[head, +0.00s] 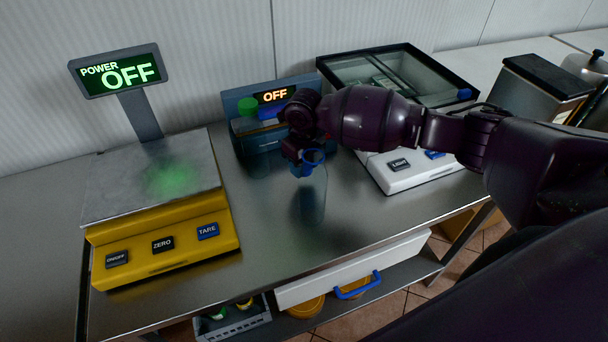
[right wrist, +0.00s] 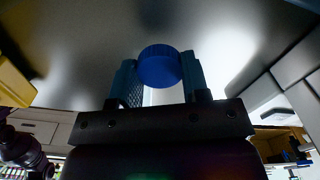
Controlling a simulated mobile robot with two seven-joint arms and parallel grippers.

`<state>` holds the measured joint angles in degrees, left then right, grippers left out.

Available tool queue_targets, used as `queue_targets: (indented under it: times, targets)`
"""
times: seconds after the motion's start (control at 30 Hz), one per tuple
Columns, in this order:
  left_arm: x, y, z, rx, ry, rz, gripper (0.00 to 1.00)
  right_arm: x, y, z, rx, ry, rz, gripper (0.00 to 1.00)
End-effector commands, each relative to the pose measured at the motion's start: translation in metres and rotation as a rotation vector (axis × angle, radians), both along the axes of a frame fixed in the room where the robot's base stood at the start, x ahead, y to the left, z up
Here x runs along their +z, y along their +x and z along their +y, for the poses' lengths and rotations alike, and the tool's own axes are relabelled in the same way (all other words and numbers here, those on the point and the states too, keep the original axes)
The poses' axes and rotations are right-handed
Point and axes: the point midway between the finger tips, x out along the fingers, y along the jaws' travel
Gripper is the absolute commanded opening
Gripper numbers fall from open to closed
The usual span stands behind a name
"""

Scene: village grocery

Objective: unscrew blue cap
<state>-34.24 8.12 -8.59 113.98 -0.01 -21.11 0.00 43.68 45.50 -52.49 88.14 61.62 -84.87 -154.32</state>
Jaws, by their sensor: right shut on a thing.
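The blue cap (right wrist: 160,66) is round with a ridged side. It sits between the two fingers of my right gripper (right wrist: 160,85) in the right wrist view, with a finger against each side. In the head view my right gripper (head: 308,165) is above the steel counter, just in front of the blue device. Below it is a dim, see-through bottle shape (head: 310,200), which blends with the counter's sheen. The gripper covers its top, and I cannot tell whether the cap is still joined to it. My left gripper is not in view.
A yellow scale (head: 165,245) with an "OFF" display (head: 117,72) stands left. A blue device (head: 250,135), also showing "OFF", is behind my right gripper. A white, glass-topped unit (head: 400,170) stands right. The steel counter (head: 270,240) is clear in front.

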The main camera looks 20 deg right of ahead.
Motion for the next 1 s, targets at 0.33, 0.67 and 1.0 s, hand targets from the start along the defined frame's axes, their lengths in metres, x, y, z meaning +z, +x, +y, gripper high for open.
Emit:
queue_targets:
  times: [0.33,0.67,1.0]
  targets:
    - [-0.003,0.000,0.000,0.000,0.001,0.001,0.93,-0.040,-0.001,0.000,0.000,-0.001,0.002,0.14]
    - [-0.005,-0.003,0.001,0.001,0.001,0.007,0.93,-0.043,-0.001,0.000,0.001,0.000,0.001,0.14]
    - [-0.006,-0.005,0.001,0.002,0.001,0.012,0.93,-0.043,-0.001,0.000,0.000,0.000,0.001,0.68]
